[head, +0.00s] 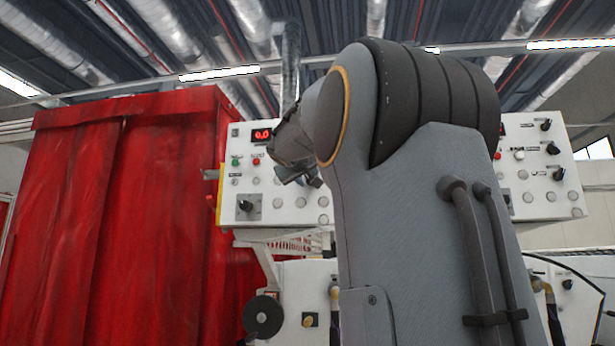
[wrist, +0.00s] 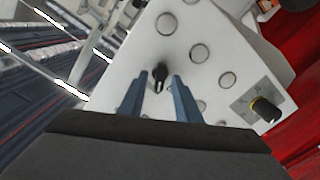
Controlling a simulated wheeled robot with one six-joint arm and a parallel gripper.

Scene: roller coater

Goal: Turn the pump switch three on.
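A small black rotary switch (wrist: 161,76) stands out from the white control panel (wrist: 228,48) in the wrist view. No readable label shows there, so I cannot tell its number. My gripper (wrist: 160,80) is open, with its two blue fingers on either side of this switch. Contact cannot be made out.
A larger knob on a grey plate (wrist: 265,108) is at the right in the wrist view. Several round grey caps surround the switch. In the head view, a red display (head: 262,135) is on the panel, more black knobs (head: 553,148) are at right, and a red curtain (head: 110,210) is at left.

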